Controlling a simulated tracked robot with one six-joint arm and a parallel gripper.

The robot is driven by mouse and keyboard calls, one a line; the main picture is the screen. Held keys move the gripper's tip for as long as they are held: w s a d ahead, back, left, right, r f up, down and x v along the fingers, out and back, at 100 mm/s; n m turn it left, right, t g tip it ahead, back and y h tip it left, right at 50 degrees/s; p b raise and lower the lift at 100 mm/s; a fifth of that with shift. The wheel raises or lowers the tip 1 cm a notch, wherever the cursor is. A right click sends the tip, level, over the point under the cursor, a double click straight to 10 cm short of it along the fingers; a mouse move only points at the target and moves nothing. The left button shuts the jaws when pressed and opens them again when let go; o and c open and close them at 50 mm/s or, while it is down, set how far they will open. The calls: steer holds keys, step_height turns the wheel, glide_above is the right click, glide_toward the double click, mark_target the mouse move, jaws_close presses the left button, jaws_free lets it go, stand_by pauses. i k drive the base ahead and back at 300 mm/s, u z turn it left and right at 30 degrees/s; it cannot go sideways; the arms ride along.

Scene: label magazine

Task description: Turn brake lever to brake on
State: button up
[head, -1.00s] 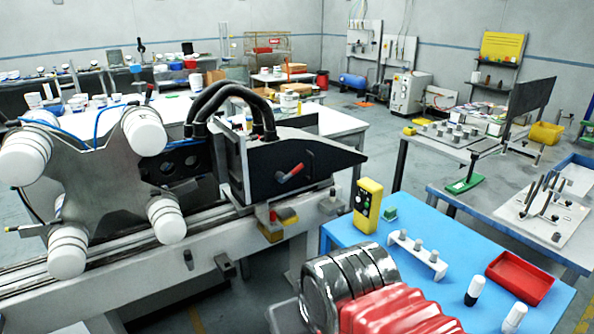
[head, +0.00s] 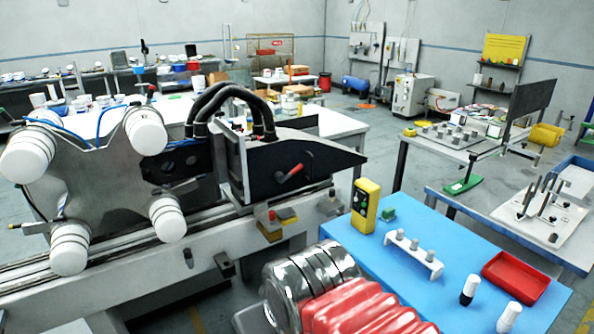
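My gripper does not show in the head view. A ribbed red and shiny dark body (head: 355,305) fills the bottom middle, and I cannot tell for sure whether it is my arm. Nothing touches the lever.
A metal cross plate with white rollers (head: 95,190) stands at the left on a rail. A yellow button box (head: 365,205), a white peg rack (head: 413,252) and a red tray (head: 515,277) are on the blue table (head: 450,232). Grey floor shows between the tables.

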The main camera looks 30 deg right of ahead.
mark_target(293, 172)
steer(key=u, duration=0.05)
steer(key=i, duration=1)
steer(key=z, duration=0.05)
